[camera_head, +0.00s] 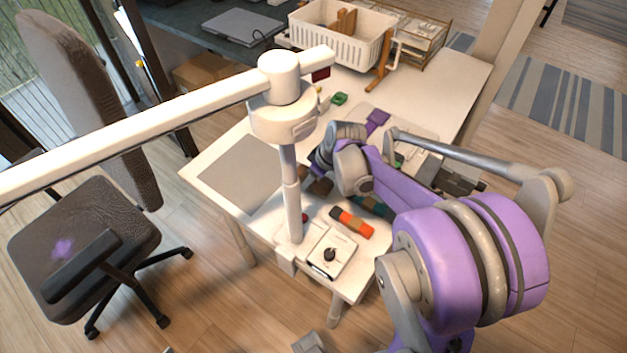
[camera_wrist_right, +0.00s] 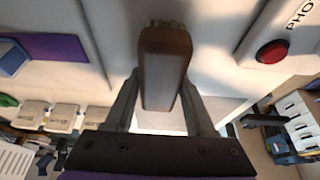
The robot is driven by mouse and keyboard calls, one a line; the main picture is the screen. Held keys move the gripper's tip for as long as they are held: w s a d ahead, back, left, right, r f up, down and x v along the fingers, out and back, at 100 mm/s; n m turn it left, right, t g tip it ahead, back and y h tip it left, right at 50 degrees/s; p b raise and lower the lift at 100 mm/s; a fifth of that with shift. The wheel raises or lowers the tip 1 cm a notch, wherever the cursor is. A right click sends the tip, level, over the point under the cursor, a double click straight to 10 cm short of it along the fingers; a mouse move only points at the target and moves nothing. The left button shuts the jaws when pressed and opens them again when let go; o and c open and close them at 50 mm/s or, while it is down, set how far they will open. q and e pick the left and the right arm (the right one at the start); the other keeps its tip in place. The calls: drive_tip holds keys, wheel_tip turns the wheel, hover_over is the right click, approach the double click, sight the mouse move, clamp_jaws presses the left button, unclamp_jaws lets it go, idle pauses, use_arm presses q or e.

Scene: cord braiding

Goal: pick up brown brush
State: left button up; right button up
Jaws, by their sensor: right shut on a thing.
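The brown brush (camera_wrist_right: 163,65) is between the fingers of my right gripper (camera_wrist_right: 160,95) in the right wrist view. Its bristles show at the far end, and the gripper is shut on its brown body. In the head view my right arm reaches over the white table (camera_head: 210,180). My right gripper (camera_head: 322,172) is near the table's middle there, largely hidden by the arm, and a brown patch beside it looks like the brush (camera_head: 317,188). I cannot tell whether the brush touches the table. My left gripper is not clearly in view.
A white lamp-like post (camera_head: 291,195) with a long arm stands close to my right gripper. A grey mat (camera_head: 240,175), an orange and dark row of pieces (camera_head: 352,222) and a white box with a black knob (camera_head: 331,254) are nearby. A white basket (camera_head: 335,40) stands behind.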

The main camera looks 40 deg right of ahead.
clamp_jaws()
drive_tip(key=shift+r, duration=0.25)
wheel_tip(320, 180, up, 10)
drive_tip(key=shift+r+p, duration=0.1)
drive_tip(key=shift+p, duration=0.8)
drive_tip(key=shift+o, duration=0.5)
unclamp_jaws()
drive_tip(key=c, duration=0.5)
